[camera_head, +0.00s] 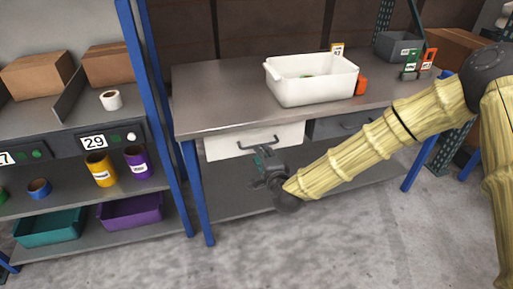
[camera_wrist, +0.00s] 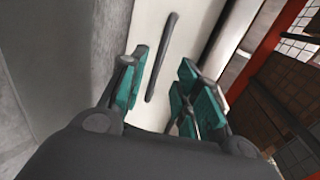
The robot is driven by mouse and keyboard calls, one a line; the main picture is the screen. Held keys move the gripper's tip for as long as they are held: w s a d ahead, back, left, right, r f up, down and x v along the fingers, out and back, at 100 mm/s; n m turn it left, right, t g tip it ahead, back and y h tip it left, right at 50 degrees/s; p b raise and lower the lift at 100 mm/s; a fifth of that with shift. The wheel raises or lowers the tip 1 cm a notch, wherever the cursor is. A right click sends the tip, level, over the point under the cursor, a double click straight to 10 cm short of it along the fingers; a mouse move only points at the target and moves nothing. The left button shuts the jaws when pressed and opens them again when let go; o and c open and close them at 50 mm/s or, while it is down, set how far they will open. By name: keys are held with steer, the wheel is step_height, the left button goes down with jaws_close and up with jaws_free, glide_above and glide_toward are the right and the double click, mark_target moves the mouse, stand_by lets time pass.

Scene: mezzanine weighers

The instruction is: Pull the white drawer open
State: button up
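The white drawer (camera_head: 225,147) hangs under the steel tabletop, at its left end. It looks closed, its front near the table edge. Its dark bar handle (camera_head: 260,143) runs across the front. My gripper (camera_head: 261,158) is just in front of the drawer, below the handle in the head view. In the wrist view, my gripper's teal fingers (camera_wrist: 162,92) are spread apart and empty. The handle (camera_wrist: 161,58) runs up the white drawer front (camera_wrist: 192,28) and lies between the two fingers in the picture. I cannot see any contact with it.
A white bin (camera_head: 312,90) stands on the steel table (camera_head: 215,100), beside an orange block (camera_head: 361,86). A grey drawer (camera_head: 345,125) is right of the white one. A blue table leg (camera_head: 197,195) and a shelf rack (camera_head: 160,110) stand left. The floor in front is clear.

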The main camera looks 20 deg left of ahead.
steer(key=shift+x, duration=3.5)
jaws_close()
